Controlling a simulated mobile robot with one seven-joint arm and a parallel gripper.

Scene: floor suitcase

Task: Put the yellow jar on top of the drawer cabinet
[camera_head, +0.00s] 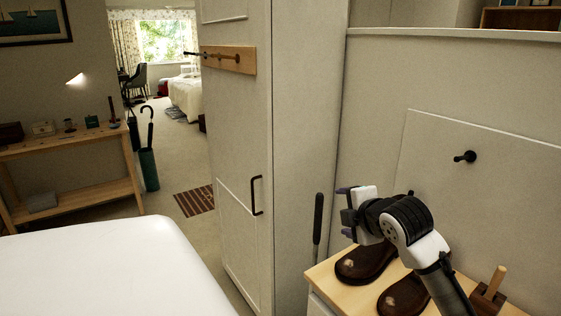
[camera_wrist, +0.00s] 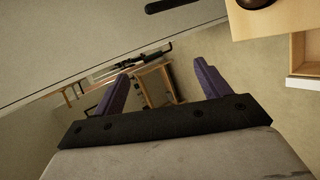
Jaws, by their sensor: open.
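I do not see a yellow jar in either view. A low cabinet (camera_head: 322,274) with a light wooden top and white front stands at the lower right, bearing dark brown shoes; I take it for the drawer cabinet. Its top corner (camera_wrist: 272,18) also shows in the wrist view, with what looks like a pulled-out drawer (camera_wrist: 306,50) below it. My gripper (camera_head: 344,211) is above the cabinet's left part, pointing left. In the wrist view its two purple fingers (camera_wrist: 160,70) are spread, with nothing between them.
A white wardrobe (camera_head: 240,140) stands left of the cabinet, with a dark shoehorn (camera_head: 318,225) nearby. A wooden brush-like object (camera_head: 489,292) sits at the cabinet's right. A side table (camera_head: 75,141) and umbrella stand (camera_head: 148,168) are farther left. Carpet (camera_head: 180,140) runs through the doorway.

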